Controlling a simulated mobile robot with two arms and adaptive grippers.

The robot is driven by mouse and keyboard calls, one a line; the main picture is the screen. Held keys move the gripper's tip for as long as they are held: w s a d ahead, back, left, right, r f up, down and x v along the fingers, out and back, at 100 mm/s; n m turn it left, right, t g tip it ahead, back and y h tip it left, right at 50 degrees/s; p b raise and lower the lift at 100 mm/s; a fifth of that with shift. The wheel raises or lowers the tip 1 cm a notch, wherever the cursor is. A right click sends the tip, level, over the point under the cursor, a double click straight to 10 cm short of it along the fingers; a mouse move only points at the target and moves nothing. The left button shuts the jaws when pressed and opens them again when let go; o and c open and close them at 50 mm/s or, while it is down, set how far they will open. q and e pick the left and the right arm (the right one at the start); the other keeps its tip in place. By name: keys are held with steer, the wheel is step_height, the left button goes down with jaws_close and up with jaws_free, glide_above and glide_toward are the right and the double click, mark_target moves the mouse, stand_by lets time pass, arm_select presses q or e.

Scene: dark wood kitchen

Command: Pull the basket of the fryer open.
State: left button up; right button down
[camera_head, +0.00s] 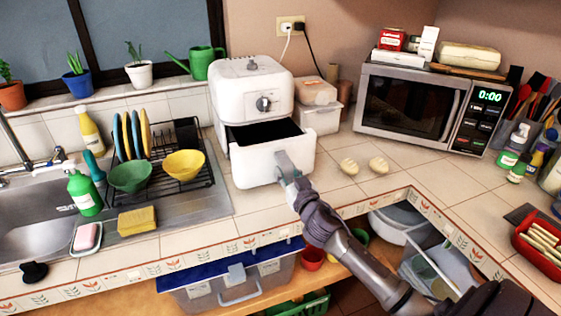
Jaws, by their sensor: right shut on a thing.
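The white air fryer (252,90) stands on the tiled counter against the back wall. Its basket (246,164) is pulled out toward the front, and the dark inside shows between the fryer's upper body and the basket's front. My right gripper (285,165) is at the basket's front handle and is shut on it. The fingers hide most of the handle. My right arm reaches in from the bottom right. My left gripper is not in view.
A dish rack (180,175) with plates and bowls stands left of the fryer. Two pale pieces (378,165) lie on the counter to the right, before the microwave (410,103). A white-lidded container (320,110) stands close beside the fryer. Open shelves lie below the counter edge.

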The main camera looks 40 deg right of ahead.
steer(key=shift+v, duration=1.4)
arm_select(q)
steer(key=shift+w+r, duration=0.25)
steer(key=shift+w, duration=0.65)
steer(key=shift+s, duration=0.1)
arm_select(e)
steer(key=c, duration=0.8)
jaws_free()
steer(key=shift+d, duration=0.1)
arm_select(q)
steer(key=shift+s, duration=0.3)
arm_select(e)
steer(key=v, duration=1.2)
